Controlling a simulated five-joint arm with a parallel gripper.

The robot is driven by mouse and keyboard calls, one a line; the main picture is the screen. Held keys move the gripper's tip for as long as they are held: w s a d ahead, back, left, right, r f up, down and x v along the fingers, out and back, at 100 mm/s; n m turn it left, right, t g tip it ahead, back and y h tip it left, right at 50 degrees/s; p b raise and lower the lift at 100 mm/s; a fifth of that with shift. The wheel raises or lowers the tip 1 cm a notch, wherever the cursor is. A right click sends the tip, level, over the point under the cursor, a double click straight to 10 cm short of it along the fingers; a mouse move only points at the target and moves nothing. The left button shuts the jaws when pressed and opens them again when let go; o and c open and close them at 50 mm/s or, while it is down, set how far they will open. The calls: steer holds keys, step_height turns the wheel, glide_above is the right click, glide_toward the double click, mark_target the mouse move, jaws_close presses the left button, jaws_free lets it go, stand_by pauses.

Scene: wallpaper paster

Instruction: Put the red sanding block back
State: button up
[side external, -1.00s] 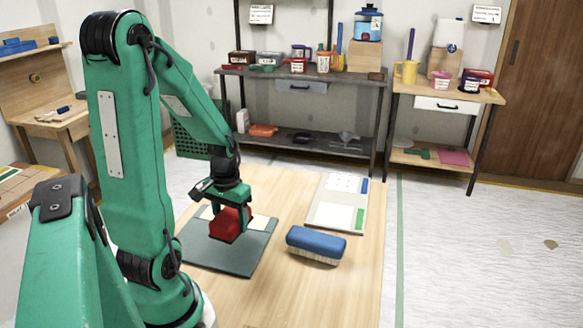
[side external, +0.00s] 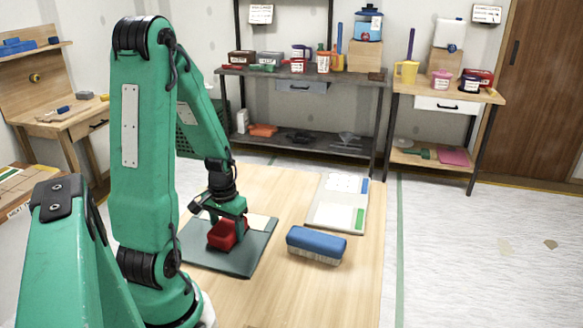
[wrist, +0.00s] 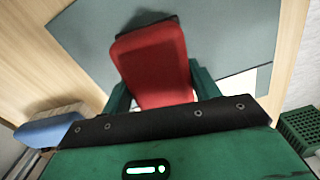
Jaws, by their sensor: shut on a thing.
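The red sanding block (side external: 222,235) is between the fingers of my gripper (side external: 226,222), which is shut on it. The block is at or just above the dark grey-green mat (side external: 240,262) on the wooden table; I cannot tell whether it touches. In the wrist view the red block (wrist: 152,62) lies lengthwise between the green fingers of my gripper (wrist: 160,92), over the grey mat (wrist: 85,30). A white sheet shows partly behind my gripper on the mat.
A blue-topped brush (side external: 316,243) lies right of the mat. A white tray with papers (side external: 338,203) lies farther back. Behind the table stand a dark shelf (side external: 300,140) with jars and boxes and a wooden side table (side external: 445,92). The table's front right is clear.

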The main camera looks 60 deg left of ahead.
mark_target(231, 226)
steer(key=shift+f, duration=0.25)
steer(key=o, duration=1)
steer(key=shift+r, duration=0.15)
steer(key=shift+d+r, duration=0.15)
steer(key=shift+r, duration=3.6)
steer(key=shift+w+d+r, duration=0.3)
steer(key=shift+d+r, duration=0.05)
steer(key=shift+r, duration=0.05)
steer(key=w+d+r+m+t, duration=0.1)
steer(key=d+r+m+t, duration=0.1)
steer(key=d+r, duration=0.5)
steer(key=w+d+r+m+t, duration=0.1)
steer(key=d+r+m+t, duration=0.2)
steer(key=d+r, duration=0.4)
steer(key=d+m, duration=0.1)
steer(key=d, duration=0.4)
steer(key=shift+w+d+r+m+t, duration=0.2)
steer(key=shift+r+m+t, duration=0.1)
steer(key=shift+m, duration=0.1)
